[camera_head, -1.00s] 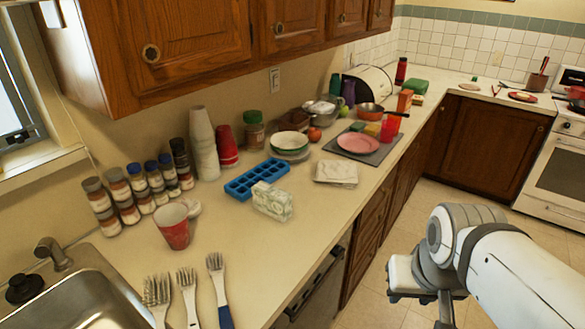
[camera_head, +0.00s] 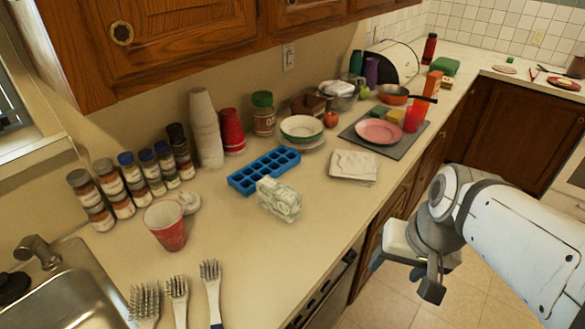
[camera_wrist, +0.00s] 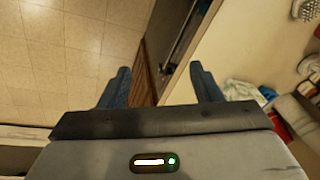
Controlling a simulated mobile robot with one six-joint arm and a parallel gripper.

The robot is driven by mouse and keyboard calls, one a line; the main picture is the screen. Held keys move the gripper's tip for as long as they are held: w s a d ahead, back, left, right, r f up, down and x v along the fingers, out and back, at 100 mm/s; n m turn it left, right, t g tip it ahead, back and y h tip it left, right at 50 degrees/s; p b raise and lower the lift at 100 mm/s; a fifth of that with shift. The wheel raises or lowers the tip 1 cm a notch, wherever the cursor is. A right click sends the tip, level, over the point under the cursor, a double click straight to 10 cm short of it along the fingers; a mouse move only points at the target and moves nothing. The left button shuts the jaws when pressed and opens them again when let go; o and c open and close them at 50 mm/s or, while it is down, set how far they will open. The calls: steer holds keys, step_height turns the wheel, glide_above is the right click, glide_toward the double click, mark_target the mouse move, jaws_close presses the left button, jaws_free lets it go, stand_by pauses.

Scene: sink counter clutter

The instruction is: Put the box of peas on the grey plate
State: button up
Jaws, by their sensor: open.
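A pale plate (camera_head: 318,144) shows under a green-rimmed bowl. My gripper (camera_head: 392,266) is off the counter's front edge, over the floor, to the right of the box. In the wrist view its blue fingers (camera_wrist: 161,86) are apart with nothing between them.
A blue ice tray (camera_head: 263,171) touches or nearly touches the box from behind. Folded white cloths (camera_head: 353,166) lie to its right. A red cup (camera_head: 165,226), brushes (camera_head: 177,290) and spice jars (camera_head: 138,180) are on the left. The counter in front of the box is clear.

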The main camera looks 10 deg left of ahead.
steer(key=shift+o, duration=1)
steer(key=w+a+f+m+g+y, duration=0.1)
steer(key=a+f+m+y, duration=0.1)
steer(key=a, duration=0.3)
steer(key=w+a+f+m+g+y+b, duration=0.1)
steer(key=a+f+m+g+y, duration=0.1)
steer(key=a, duration=0.3)
steer(key=shift+w+a+y, duration=0.15)
steer(key=shift+w+y, duration=0.15)
steer(key=shift+y, duration=0.6)
steer(key=m+t+y+b, duration=0.3)
steer(key=m+t+y, duration=0.6)
steer(key=m, duration=1)
glide_toward(285, 195)
steer(key=a, duration=0.1)
steer(key=w+a+f, duration=0.1)
steer(key=shift+w+a+f+t+h, duration=0.3)
steer(key=shift+w+a+f+t, duration=0.05)
steer(key=shift+a+t, duration=0.05)
steer(key=shift+w+a+p, duration=0.15)
steer(key=shift+w+p, duration=0.1)
steer(key=shift+p, duration=0.05)
steer(key=p+x, duration=0.2)
steer(key=x, duration=0.5)
steer(key=shift+w+a+r, duration=0.1)
steer(key=shift+r, duration=0.1)
